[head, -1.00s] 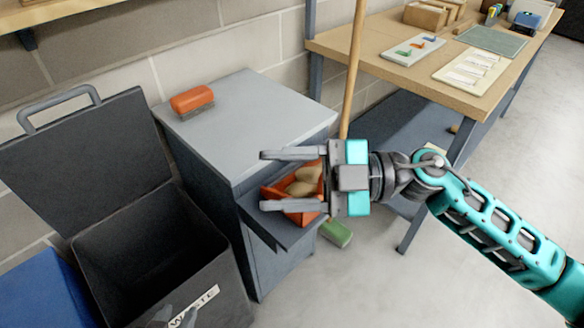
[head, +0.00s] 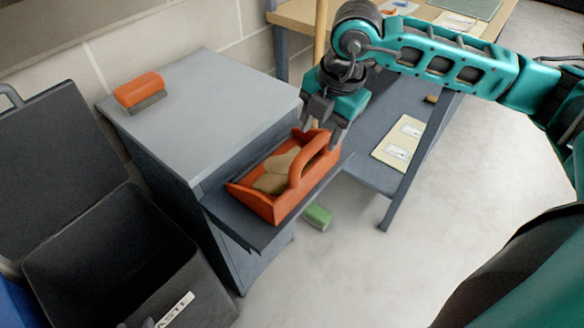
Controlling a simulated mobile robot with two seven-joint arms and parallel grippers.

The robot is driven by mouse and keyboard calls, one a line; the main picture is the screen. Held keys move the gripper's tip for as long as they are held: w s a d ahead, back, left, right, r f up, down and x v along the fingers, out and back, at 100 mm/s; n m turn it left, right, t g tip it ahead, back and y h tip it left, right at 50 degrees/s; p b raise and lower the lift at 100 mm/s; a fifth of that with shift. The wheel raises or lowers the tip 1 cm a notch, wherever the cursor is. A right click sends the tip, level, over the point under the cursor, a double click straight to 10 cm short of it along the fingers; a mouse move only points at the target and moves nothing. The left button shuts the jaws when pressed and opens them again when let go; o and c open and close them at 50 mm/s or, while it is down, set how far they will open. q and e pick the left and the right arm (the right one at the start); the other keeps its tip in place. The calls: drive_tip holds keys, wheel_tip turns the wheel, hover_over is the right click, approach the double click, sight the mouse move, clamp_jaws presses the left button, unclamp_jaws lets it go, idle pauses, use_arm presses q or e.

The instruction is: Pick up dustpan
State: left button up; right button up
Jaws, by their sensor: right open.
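The orange dustpan (head: 272,207) rests on a dark pull-out shelf (head: 232,230) at the front of the grey cabinet. Beige lumps (head: 274,174) lie in it. Its arched handle (head: 298,166) rises on the right side. My right gripper (head: 322,134) is open and points down at the dustpan's far end, its fingers by the upper end of the handle. I cannot tell whether they touch it. A small grey tip at the bottom edge, in front of the bin, may belong to my left gripper; its jaws cannot be made out.
An orange brush (head: 139,88) lies on the cabinet top (head: 210,110). An open waste bin (head: 110,265) stands at left. A green block (head: 318,215) lies on the floor. A workbench with a lower shelf (head: 372,155) stands behind right; the floor at right is clear.

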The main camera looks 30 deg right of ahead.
sight(315, 143)
drive_tip(key=f, duration=0.2)
drive_tip(key=w+f, duration=0.1)
drive_tip(key=f, duration=0.4)
drive_tip(key=shift+w+a+f, duration=0.1)
drive_tip(key=shift+w+a, duration=0.2)
drive_tip(key=shift+a, duration=0.05)
drive_tip(key=shift+c, duration=0.4)
clamp_jaws()
